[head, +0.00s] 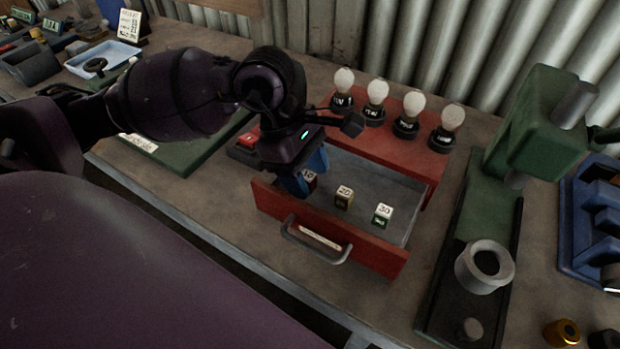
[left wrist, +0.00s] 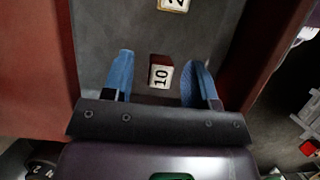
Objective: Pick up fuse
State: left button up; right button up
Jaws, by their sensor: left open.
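Three small block fuses stand in a row in an open red drawer (head: 330,243) with a grey inside. The fuse marked 10 (head: 311,181) has a dark red body, the fuse marked 20 (head: 344,197) a brownish one, and the fuse marked 30 (head: 383,215) a green one. My left gripper (head: 306,183) points down into the drawer's left end, with blue fingers open. In the left wrist view the fuse 10 (left wrist: 160,73) lies between the spread fingers, with a gap on each side. Part of the fuse 20 (left wrist: 174,4) shows at the top edge.
Several white bulbs on black bases stand on the red cabinet top, one of them at its right end (head: 447,128). A green press (head: 535,125) stands to the right. A green board (head: 190,150) lies left of the drawer. Corrugated metal closes off the back.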

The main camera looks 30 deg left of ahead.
aim_at(308, 175)
pick_arm(q)
jog(key=shift+d+f, duration=0.1)
jog(key=shift+f, duration=0.15)
jog(key=c, duration=1)
notch_tip(308, 175, up, 9)
jog(key=shift+r+p, duration=0.15)
jog(key=shift+p, duration=0.7)
notch_tip(308, 175, up, 11)
jog(key=p, duration=0.1)
